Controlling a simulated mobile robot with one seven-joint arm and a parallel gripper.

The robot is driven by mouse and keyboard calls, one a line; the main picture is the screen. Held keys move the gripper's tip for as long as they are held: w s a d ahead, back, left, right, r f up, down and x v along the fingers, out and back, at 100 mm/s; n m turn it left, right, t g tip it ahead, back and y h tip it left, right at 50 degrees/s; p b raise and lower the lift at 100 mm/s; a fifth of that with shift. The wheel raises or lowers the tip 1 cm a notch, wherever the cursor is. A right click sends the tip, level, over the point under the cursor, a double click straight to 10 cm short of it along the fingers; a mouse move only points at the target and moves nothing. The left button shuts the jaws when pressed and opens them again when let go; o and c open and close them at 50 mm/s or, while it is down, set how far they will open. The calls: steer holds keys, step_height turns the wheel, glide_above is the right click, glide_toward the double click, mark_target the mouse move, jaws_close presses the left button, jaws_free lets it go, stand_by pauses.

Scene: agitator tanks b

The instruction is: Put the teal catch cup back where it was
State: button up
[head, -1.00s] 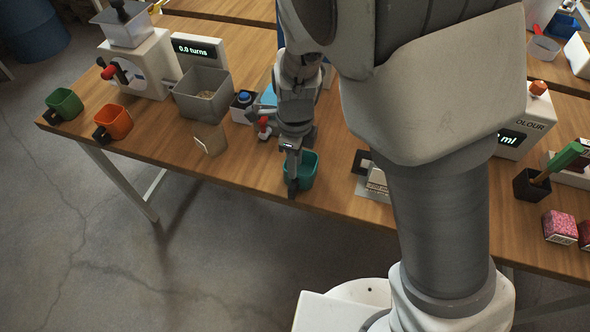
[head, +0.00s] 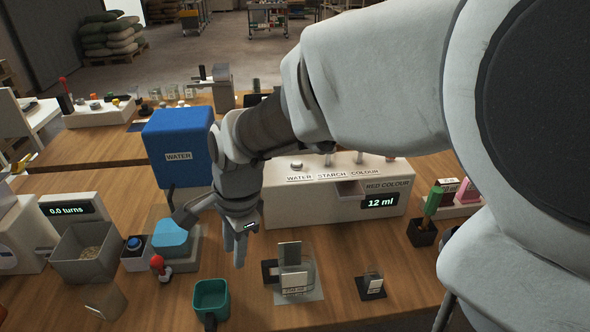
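The teal catch cup (head: 211,296) stands upright on the wooden table near its front edge, its dark handle toward me. It looks empty, though its bottom is dark. My gripper (head: 235,250) points down beyond the cup and slightly to its right, apart from it. Its two fingers appear a little spread, with nothing between them.
A blue WATER tank (head: 178,146) and a white dispenser (head: 330,200) reading 12 ml stand behind. Left are a grey bin (head: 87,252), a blue button box (head: 135,252) and a red-handled valve (head: 160,267). A clear beaker (head: 296,277) stands to the right.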

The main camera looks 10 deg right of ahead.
steer(key=s+d+r+n+t+h, duration=0.1)
steer(key=s+d+r+n, duration=0.3)
steer(key=d, duration=0.4)
steer(key=s+d+r+n+t, duration=0.3)
steer(key=s+d+r+n, duration=0.2)
steer(key=d+n, duration=0.3)
steer(key=shift+s+r+n+t+h, duration=0.3)
steer(key=shift+s+n+h, duration=0.1)
steer(key=shift+s+n, duration=0.1)
